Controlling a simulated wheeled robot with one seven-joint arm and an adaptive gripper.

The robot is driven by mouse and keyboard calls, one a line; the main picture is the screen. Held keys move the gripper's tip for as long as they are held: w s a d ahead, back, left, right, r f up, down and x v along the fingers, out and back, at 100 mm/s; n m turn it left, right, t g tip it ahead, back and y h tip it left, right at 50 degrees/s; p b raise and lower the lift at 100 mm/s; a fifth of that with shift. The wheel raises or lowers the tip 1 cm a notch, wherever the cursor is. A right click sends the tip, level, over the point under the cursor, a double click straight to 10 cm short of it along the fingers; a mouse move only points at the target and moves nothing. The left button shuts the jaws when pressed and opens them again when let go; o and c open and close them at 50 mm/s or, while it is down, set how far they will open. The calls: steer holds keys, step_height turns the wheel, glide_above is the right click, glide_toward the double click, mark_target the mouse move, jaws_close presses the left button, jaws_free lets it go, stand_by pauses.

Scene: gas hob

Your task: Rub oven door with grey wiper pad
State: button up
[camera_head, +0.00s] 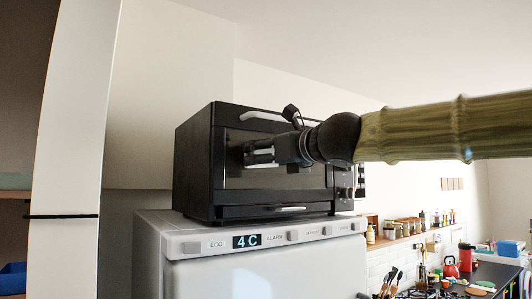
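The black countertop oven (195,167) stands on top of a white fridge. Its dark door (240,178) looks shut, with a pale bar handle (262,117) along the upper edge. My gripper (257,152) reaches in from the right and its fingers are in front of the door, a little below the handle. I cannot tell whether it touches the door. Light grey finger parts show, but no separate grey wiper pad can be made out. The finger gap is too small and dark to read. My arm and gripper hide the right part of the door.
The white fridge (210,275) has a front panel reading 4 C under the oven. Control knobs (345,193) are at the oven's right side. A shelf of jars (405,230) and a cluttered dark counter (492,275) lie at the lower right. A white upright panel (75,130) stands at left.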

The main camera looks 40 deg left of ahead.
steer(key=shift+w+d+f+p, duration=0.1)
steer(key=shift+w+d+p, duration=0.25)
steer(key=shift+w, duration=0.35)
steer(key=shift+w+d+p, duration=0.25)
steer(key=shift+w+p, duration=0.05)
steer(key=shift+w, duration=0.4)
steer(key=shift+w, duration=0.1)
steer(key=w+d+p, duration=0.2)
steer(key=w+p, duration=0.2)
steer(key=w, duration=0.2)
steer(key=shift+w+d+p, duration=0.25)
steer(key=shift+d+p, duration=0.05)
steer(key=shift+d, duration=0.1)
steer(key=shift+s+a+f, duration=0.1)
steer(key=shift+s, duration=0.05)
steer(key=shift+s+a+b, duration=0.65)
steer(key=shift+s+b, duration=0.4)
steer(key=shift+s, duration=0.6)
steer(key=shift+s+a+b, duration=0.7)
steer(key=shift+s+b, duration=0.3)
steer(key=shift+s, duration=0.65)
steer(key=shift+s+a+b, duration=0.65)
steer(key=shift+s+b, duration=0.4)
steer(key=shift+s, duration=0.6)
steer(key=shift+d, duration=0.1)
steer(key=shift+v, duration=3)
